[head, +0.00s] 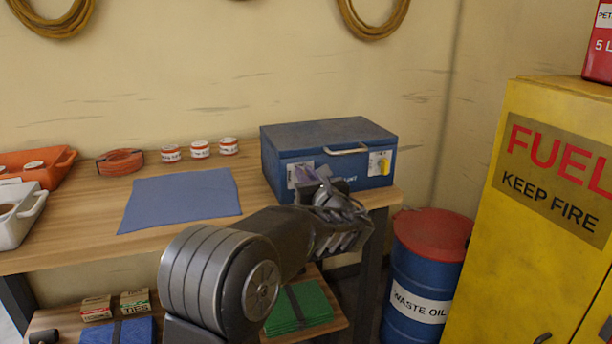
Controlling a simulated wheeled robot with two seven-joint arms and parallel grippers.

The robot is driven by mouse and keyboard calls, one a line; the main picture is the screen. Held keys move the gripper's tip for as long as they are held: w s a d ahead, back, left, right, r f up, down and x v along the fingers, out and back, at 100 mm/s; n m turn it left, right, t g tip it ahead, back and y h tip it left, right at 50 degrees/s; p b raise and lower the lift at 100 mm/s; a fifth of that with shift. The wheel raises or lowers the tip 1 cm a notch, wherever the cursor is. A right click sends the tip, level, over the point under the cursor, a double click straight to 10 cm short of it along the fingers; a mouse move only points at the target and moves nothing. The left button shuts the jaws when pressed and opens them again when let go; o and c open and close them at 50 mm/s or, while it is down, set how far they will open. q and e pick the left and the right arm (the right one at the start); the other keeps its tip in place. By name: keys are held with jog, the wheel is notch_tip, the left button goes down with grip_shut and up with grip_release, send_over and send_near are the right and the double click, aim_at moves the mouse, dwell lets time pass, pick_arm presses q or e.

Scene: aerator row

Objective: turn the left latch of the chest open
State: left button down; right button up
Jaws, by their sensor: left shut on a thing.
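The blue chest (328,136) stands at the right end of the wooden bench, lid down, with a pale handle on its upper front. The right latch is a yellow piece on a light plate (381,163) and shows clearly. The left latch's plate (296,175) shows only in part. My left gripper (325,179) is at the chest's front left, shut on what appears to be the left latch. The gripper and wrist hide the latch itself, so its angle cannot be told. My right gripper is not in view.
A blue mat (181,199) lies on the bench left of the chest, with several small tins behind it. A blue drum with a red lid (434,233) and a yellow fuel cabinet (540,200) stand to the right. A shelf with green cloth (300,308) is below.

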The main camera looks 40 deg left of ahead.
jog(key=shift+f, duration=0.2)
